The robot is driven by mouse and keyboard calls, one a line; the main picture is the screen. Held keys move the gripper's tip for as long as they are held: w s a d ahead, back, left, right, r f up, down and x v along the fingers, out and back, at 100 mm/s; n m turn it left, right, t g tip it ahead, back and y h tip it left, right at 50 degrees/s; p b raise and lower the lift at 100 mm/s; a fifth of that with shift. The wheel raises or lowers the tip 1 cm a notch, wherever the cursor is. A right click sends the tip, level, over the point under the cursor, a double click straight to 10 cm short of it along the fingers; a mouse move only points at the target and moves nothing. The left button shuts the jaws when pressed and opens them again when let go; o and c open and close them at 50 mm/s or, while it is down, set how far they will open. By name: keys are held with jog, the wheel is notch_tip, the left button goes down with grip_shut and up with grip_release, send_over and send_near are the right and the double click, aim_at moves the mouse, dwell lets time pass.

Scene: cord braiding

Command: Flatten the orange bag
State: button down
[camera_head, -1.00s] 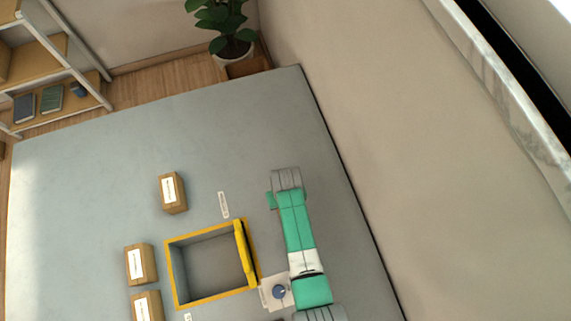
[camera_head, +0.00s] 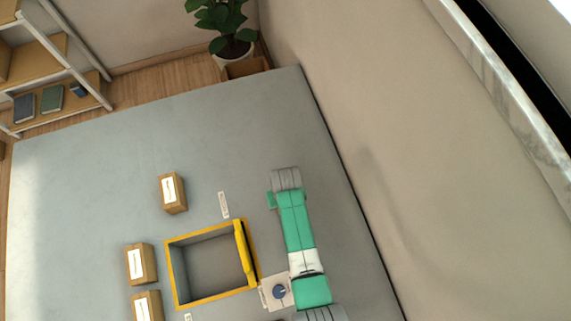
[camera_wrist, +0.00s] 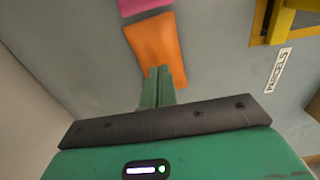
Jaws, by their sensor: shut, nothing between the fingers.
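The orange bag (camera_wrist: 155,43) lies on the grey surface in the upper middle of the wrist view. It looks like a flat-lying rectangle with slightly uneven edges. My gripper (camera_wrist: 159,72) is shut and empty. Its green fingertips overlap the bag's near end in the wrist view and hide a small part of it. I cannot tell whether they touch it or hover above it. I cannot make out the bag or my fingertips in the head view, where my green arm crosses the table's right side.
A pink item (camera_wrist: 145,6) lies beyond the bag, cut by the frame. A yellow-rimmed bin (camera_head: 205,299) stands left of my arm, with a white label (camera_wrist: 278,71) beside it in the wrist view. Several brown boxes (camera_head: 172,192) stand farther left. A wall bounds the right.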

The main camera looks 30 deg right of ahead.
notch_tip(320, 180, up, 8)
jog(key=p, duration=0.7)
jog(key=shift+p, duration=0.4)
